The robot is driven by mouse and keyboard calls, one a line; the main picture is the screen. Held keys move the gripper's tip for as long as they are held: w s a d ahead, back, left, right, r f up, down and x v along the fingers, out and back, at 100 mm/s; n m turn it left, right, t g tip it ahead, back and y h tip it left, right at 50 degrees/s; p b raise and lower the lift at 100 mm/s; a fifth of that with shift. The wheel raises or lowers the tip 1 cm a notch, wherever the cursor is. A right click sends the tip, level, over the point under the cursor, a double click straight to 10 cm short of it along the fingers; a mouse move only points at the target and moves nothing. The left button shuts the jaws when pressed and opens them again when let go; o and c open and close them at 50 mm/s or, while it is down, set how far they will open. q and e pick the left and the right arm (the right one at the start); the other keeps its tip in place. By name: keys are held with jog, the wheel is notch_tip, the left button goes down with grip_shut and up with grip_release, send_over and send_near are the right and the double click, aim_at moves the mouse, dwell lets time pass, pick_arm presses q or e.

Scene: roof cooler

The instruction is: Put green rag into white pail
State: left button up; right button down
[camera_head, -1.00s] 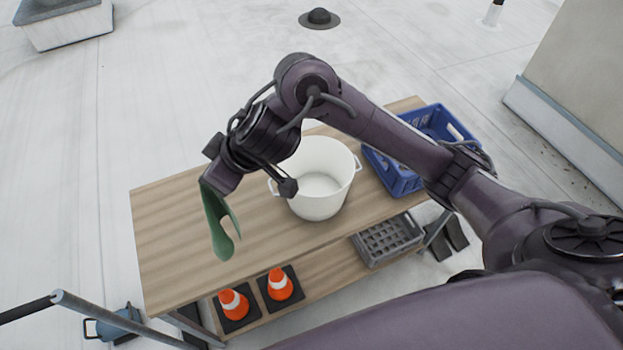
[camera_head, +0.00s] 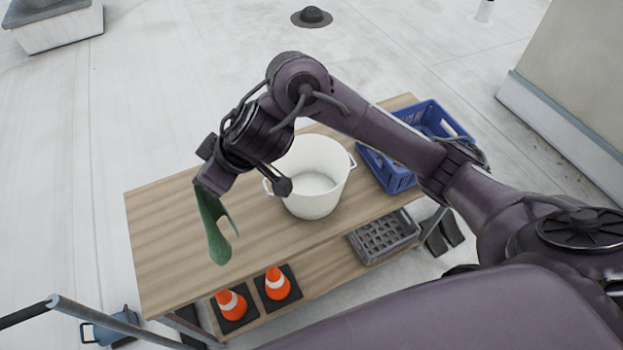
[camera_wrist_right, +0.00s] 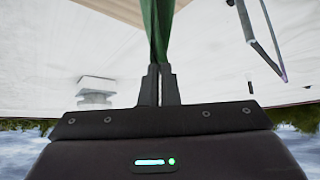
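The green rag (camera_head: 214,228) hangs from my right gripper (camera_head: 208,186), above the left part of the table. In the right wrist view the two fingers of the right gripper (camera_wrist_right: 159,84) are closed together on the rag (camera_wrist_right: 157,28). The white pail (camera_head: 322,190) stands upright on the table to the right of the rag. I can see part of its empty-looking inside; my arm and wrist hide some of its left and upper rim. The rag is apart from the pail. My left gripper is not in view.
The wooden table (camera_head: 165,240) has a blue crate (camera_head: 392,178) at its right end. A grey crate (camera_head: 384,240) and two orange cones (camera_head: 230,304) are on the lower shelf. A metal rail (camera_head: 110,322) is at the lower left. The table's left part is clear.

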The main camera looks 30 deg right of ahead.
jog(key=shift+r, duration=0.1)
jog(key=w+d+r, duration=0.3)
jog(key=d+r, duration=0.4)
jog(key=w+d+r, duration=0.3)
jog(key=d+r, duration=0.4)
jog(key=w+d+r, duration=0.1)
jog(key=w+d, duration=0.1)
jog(key=d, duration=0.4)
jog(key=w+d+r, duration=0.1)
jog(key=w+d, duration=0.1)
jog(key=d, duration=0.5)
jog(key=shift+w+r, duration=0.25)
jog(key=shift+w, duration=0.1)
dwell(0.8)
jog(key=shift+w+d, duration=0.15)
jog(key=shift+d, duration=0.55)
jog(key=shift+w+d, duration=0.1)
jog(key=shift+d, duration=0.55)
